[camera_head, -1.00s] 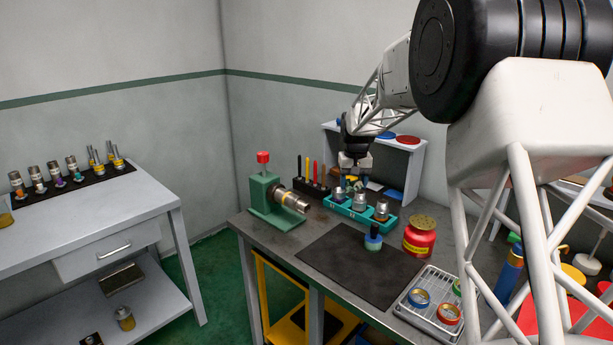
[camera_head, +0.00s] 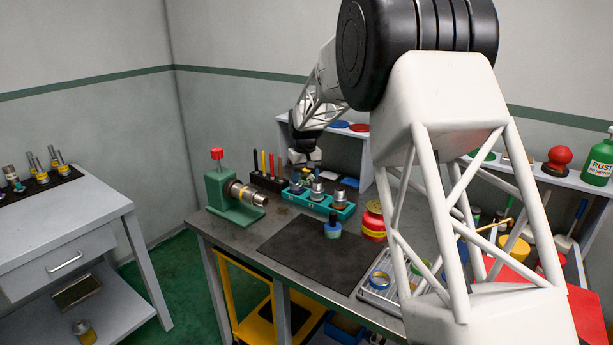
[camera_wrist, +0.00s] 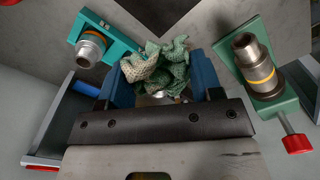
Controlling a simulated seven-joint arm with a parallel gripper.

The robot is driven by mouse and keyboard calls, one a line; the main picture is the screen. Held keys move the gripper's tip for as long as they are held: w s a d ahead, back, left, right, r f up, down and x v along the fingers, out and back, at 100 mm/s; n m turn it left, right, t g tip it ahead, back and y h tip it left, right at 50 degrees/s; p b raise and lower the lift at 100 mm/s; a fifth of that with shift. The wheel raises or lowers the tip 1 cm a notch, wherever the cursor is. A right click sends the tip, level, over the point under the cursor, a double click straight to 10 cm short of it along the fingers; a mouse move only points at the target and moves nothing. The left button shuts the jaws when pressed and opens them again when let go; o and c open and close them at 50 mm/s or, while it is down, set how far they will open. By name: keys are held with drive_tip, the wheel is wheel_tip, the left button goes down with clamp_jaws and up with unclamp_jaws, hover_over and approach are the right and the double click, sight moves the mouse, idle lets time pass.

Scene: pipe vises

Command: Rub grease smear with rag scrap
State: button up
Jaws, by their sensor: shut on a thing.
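My gripper (camera_head: 303,163) hangs over the back of the workbench, behind the teal rack and to the right of the green vise. In the wrist view its two blue fingers (camera_wrist: 164,80) are shut on a crumpled, pale-green rag scrap (camera_wrist: 153,66). The rag is held clear of the vise and the rack. The green vise (camera_head: 222,192) clamps a metal pipe (camera_head: 247,193) with a yellow band; the pipe also shows at right in the wrist view (camera_wrist: 256,62). I cannot make out a grease smear in either view.
The teal rack (camera_head: 342,212) holds several metal fittings. A dark mat (camera_head: 310,250) covers the bench front, with a blue-topped jar (camera_head: 333,228) at its back edge. A pen block (camera_head: 268,181) sits behind the vise.

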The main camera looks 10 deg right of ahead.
drive_tip(key=w+a+f+n, duration=0.4)
drive_tip(key=w+f+n, duration=0.3)
drive_tip(key=f, duration=0.3)
drive_tip(key=shift+w+f, duration=0.25)
drive_tip(key=shift+w, duration=0.65)
